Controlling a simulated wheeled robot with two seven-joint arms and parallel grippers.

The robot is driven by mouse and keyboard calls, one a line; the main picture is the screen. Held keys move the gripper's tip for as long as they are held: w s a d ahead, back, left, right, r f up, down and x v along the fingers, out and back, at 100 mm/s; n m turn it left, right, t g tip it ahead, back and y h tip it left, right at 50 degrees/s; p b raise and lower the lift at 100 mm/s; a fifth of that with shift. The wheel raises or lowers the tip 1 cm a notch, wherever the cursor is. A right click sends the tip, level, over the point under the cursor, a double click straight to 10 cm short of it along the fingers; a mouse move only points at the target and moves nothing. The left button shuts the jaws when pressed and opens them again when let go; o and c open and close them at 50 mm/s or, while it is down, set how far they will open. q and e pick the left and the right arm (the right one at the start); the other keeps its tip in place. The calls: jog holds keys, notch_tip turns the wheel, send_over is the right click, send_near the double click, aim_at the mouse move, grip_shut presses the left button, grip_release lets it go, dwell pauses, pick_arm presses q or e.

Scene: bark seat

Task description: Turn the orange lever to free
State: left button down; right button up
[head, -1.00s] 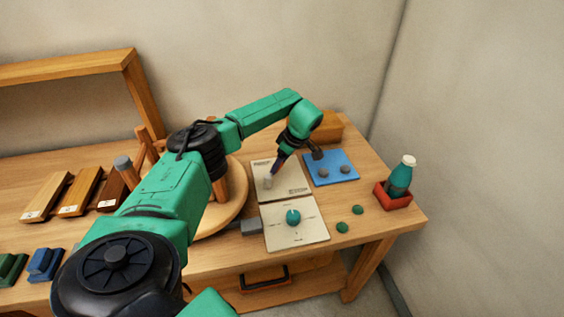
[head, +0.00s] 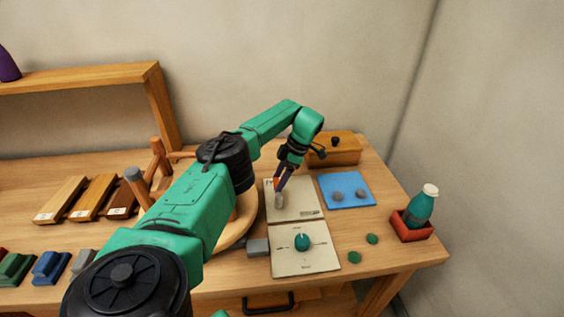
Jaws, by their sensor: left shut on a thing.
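A pale upper panel (head: 300,208) lies flat on the table, with a short grey post (head: 280,201) near its left side. The orange lever (head: 275,183) shows only as a small orange patch at the fingertips, at the panel's upper left; most of it is hidden. My left gripper (head: 279,187) reaches down over the panel from behind and is shut on the lever. The lever's exact angle and the panel's small lettering cannot be read. My right gripper is out of view.
A second pale panel (head: 310,262) with a teal knob (head: 302,242) lies in front. A blue plate (head: 357,198) with grey discs, a wooden box (head: 335,157) and a teal bottle (head: 420,207) in a red holder stand to the right. A wooden rack (head: 158,160) is left.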

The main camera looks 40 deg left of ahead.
pick_arm(q)
jog(key=shift+a+r, duration=0.1)
jog(key=shift+r, duration=0.1)
dwell(0.3)
jog(key=shift+c, duration=2)
grip_release()
jog(key=shift+f, duration=0.1)
